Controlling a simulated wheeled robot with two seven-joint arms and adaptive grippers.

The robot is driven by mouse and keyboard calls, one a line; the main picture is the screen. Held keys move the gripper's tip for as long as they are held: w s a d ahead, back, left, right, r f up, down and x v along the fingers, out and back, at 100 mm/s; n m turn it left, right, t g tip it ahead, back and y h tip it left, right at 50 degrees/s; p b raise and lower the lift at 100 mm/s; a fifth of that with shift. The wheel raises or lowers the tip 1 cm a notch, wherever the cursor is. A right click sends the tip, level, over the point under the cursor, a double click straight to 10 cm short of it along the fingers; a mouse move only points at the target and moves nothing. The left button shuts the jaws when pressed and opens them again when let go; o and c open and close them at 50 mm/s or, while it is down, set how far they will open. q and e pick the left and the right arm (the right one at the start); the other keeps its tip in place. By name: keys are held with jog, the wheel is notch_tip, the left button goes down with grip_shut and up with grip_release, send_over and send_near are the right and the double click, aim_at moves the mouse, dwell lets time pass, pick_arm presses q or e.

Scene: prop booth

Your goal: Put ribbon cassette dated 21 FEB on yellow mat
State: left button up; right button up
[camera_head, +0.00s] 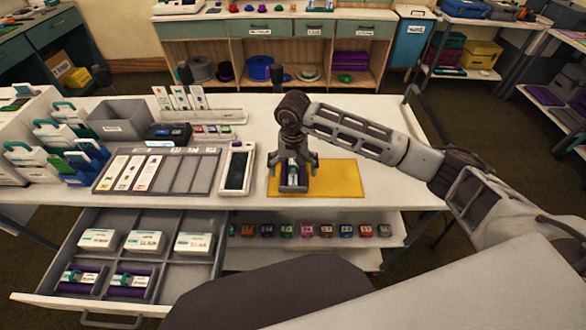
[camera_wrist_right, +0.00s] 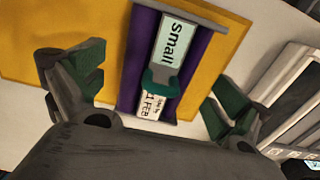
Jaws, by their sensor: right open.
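A purple and grey ribbon cassette (camera_head: 293,181) lies on the left part of the yellow mat (camera_head: 340,180). In the right wrist view the cassette (camera_wrist_right: 203,62) shows a "Small" label and a second label reading "1 FEB", its start hidden by a teal part across the middle. The yellow mat (camera_wrist_right: 70,45) shows on both sides of it. My right gripper (camera_head: 296,168) points down over the cassette. Its fingers (camera_wrist_right: 155,88) are open, one on each side and apart from it. My left gripper is in neither view.
An open drawer (camera_head: 120,316) at the lower left holds white boxes (camera_head: 145,241) and similar purple cassettes (camera_head: 128,283). A white handheld device (camera_head: 237,168) lies left of the mat, beside a grey slotted tray (camera_head: 207,172). Small coloured items (camera_head: 307,230) line the shelf below.

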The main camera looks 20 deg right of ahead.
aim_at(293, 170)
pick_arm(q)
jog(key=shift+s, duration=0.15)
pick_arm(e)
jog(key=shift+r, duration=0.35)
notch_tip(293, 170, up, 11)
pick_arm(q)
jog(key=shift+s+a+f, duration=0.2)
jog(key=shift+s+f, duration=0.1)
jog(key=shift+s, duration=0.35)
pick_arm(e)
jog(key=shift+r, duration=0.3)
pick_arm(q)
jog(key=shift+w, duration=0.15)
